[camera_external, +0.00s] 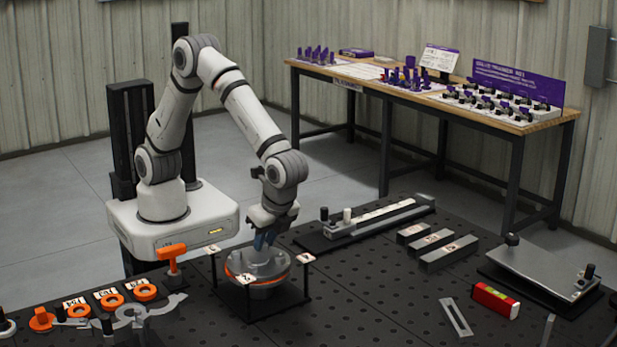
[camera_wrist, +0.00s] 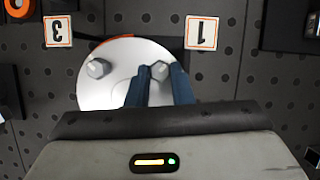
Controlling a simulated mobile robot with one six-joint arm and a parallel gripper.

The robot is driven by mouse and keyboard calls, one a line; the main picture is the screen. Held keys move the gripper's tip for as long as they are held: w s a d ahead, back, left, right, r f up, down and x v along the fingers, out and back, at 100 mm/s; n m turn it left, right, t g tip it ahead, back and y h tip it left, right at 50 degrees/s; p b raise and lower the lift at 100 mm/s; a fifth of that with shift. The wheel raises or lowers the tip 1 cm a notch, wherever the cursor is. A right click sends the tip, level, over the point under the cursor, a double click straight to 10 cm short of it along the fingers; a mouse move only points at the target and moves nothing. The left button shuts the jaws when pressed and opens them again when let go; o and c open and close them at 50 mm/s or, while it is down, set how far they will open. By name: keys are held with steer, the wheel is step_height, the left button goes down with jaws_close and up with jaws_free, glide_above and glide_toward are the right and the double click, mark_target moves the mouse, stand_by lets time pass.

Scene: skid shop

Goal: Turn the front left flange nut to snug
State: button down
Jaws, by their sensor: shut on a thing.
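The flange (camera_external: 258,268) is a round grey metal disc with an orange band, on a black stand with numbered tags at its corners. In the wrist view its pale face (camera_wrist: 118,52) shows two hex nuts. One hex nut (camera_wrist: 159,69) lies between the blue fingertips of my gripper (camera_wrist: 160,74), nearest the tag "1" (camera_wrist: 201,33). My gripper is shut on this nut; it also shows from outside, pointing down onto the flange (camera_external: 263,243). The other hex nut (camera_wrist: 98,68) is free, on the side of the tag "3" (camera_wrist: 57,31). The fingers and gripper body hide the flange's lower part.
An orange T-handled tool (camera_external: 172,257) stands left of the flange. Orange rings (camera_external: 112,300) and grey wrenches (camera_external: 140,312) lie at front left. Grey bars (camera_external: 448,250), a red level (camera_external: 495,300) and a plate fixture (camera_external: 540,275) are to the right.

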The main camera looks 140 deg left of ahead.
steer(key=shift+w+r, duration=0.15)
steer(key=shift+r, duration=0.05)
steer(key=c, duration=1.3)
jaws_free()
steer(key=shift+f, duration=0.1)
steer(key=b+v, duration=0.1)
steer(key=v, duration=0.6)
steer(key=shift+r, duration=0.4)
steer(key=s+d+r+t, duration=0.2)
steer(key=s+r, duration=0.1)
steer(key=s, duration=0.3)
steer(key=s+d+r+t, duration=0.2)
steer(key=s+r, duration=0.1)
steer(key=s, duration=0.4)
steer(key=s+d+t, duration=0.1)
steer(key=s, duration=0.3)
steer(key=s+d+f+m+t, duration=0.1)
steer(key=s, duration=0.3)
steer(key=s+d+f+t, duration=0.1)
steer(key=s+t, duration=0.1)
steer(key=s, duration=0.2)
steer(key=shift+s+f+y, duration=0.1)
steer(key=shift+s+y, duration=0.2)
